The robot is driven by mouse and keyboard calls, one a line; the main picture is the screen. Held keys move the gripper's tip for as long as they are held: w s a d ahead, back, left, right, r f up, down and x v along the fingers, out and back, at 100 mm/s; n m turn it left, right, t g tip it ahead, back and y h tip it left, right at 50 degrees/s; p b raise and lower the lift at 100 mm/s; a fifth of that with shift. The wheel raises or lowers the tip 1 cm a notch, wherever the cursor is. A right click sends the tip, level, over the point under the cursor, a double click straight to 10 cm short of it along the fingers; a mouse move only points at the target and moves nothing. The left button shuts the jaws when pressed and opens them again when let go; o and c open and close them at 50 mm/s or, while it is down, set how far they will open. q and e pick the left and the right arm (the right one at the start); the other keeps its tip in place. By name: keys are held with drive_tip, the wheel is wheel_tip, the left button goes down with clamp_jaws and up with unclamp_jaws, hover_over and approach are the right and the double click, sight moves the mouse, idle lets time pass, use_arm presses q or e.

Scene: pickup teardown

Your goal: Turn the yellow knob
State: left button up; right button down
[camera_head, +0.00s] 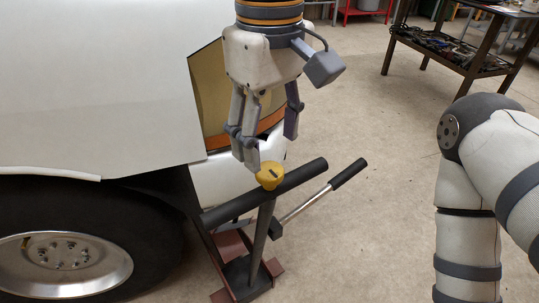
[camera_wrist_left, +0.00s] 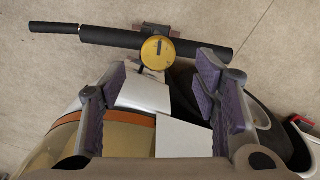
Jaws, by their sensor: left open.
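The yellow knob (camera_head: 270,175) is a small round cap with a dark slot line on its top. It sits on the middle of a thick black bar (camera_head: 300,176) at the top of a stand beside the truck. My left gripper (camera_head: 268,148) is open and empty, pointing down just above the knob. In the left wrist view the knob (camera_wrist_left: 157,52) lies beyond the purple-padded fingertips, roughly centred between them and not held. I cannot tell the exact gap between fingers and knob. My right gripper is out of view.
The stand's reddish base (camera_head: 231,246) rests on the floor. A lever with a black grip (camera_head: 347,174) sticks out to the right. The white truck (camera_head: 100,80) and its wheel (camera_head: 65,263) fill the left. Open concrete floor lies right, with a tool cart (camera_head: 455,53) behind.

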sight(270, 170)
use_arm(q)
drive_tip(key=f, duration=0.5)
drive_tip(key=shift+w+f, duration=0.2)
drive_tip(key=shift+f, duration=0.1)
drive_tip(key=c, duration=1.1)
drive_tip(key=shift+c, duration=0.2)
